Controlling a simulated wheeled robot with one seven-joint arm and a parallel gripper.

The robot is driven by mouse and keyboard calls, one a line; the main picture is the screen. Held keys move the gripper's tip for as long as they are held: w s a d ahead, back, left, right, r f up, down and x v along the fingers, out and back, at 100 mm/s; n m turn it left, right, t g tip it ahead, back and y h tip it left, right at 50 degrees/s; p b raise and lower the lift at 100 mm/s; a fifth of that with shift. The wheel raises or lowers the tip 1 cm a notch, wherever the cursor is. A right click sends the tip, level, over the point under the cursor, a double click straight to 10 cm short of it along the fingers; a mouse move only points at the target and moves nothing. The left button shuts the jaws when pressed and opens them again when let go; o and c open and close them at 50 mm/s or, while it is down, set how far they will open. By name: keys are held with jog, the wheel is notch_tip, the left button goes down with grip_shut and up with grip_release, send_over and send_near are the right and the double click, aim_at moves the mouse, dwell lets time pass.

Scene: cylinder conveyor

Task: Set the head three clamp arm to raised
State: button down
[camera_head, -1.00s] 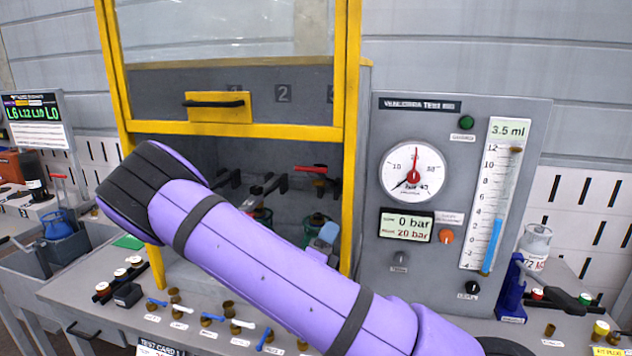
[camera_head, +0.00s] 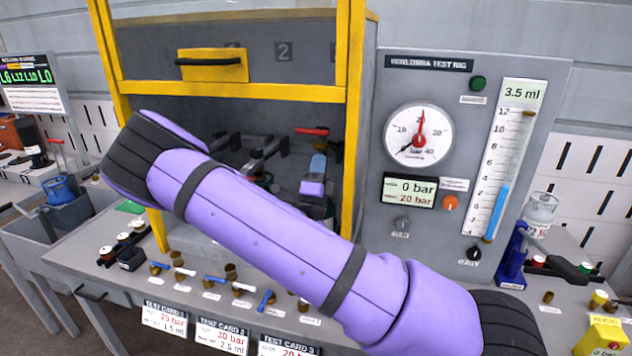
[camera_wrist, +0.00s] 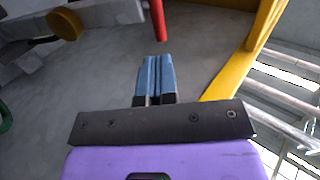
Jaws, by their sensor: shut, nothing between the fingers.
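The clamp arm with the red handle (camera_head: 312,131), the rightmost in the yellow-framed bay, lies about level in the head view. Its red end also shows at the top of the wrist view (camera_wrist: 158,18). I take it for head three, but no number is readable beside it. My gripper (camera_head: 319,160) is inside the bay, just below the red handle. In the wrist view, the blue fingers (camera_wrist: 156,70) are pressed together with nothing between them. They point towards the red end, with a gap between. My forearm hides the lower bay.
The yellow frame post (camera_head: 354,150) stands close to the right of my gripper. Two dark clamp arms (camera_head: 262,153) lie to the left. The gauge panel (camera_head: 470,70) is at right.

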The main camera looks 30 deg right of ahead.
jog(key=shift+x, duration=2.6)
jog(key=shift+r, duration=0.1)
